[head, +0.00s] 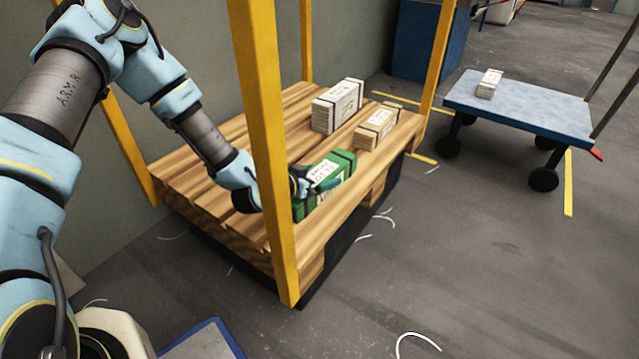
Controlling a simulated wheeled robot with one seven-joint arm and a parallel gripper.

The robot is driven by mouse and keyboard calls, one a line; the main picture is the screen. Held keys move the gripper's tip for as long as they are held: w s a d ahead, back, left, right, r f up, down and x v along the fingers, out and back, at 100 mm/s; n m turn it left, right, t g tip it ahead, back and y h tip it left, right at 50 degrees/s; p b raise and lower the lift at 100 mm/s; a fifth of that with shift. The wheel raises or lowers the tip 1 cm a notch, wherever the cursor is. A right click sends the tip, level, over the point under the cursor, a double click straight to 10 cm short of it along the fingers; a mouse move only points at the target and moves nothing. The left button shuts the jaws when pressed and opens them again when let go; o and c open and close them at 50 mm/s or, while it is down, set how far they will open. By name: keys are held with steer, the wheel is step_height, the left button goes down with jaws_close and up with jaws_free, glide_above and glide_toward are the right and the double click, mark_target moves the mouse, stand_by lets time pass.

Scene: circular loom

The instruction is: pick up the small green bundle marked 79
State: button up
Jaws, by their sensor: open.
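The green bundle (341,168) lies on the slatted wooden pallet (190,165), near its front right edge. It has dark straps and a pale label; the number on it is too small to read. My gripper (318,185) is open at the bundle, over its left part. The wrist and a yellow post hide part of the bundle's left end. I cannot tell whether the fingers touch it.
A white bundle (337,105) and a tan bundle (376,127) lie behind the green one. Yellow posts (262,120) stand at the pallet's corners, one close in front of my arm. A blue-topped cart (530,108) carries a small pale bundle (489,83). Grey floor is open at right.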

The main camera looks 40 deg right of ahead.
jaws_close()
stand_by(0.7)
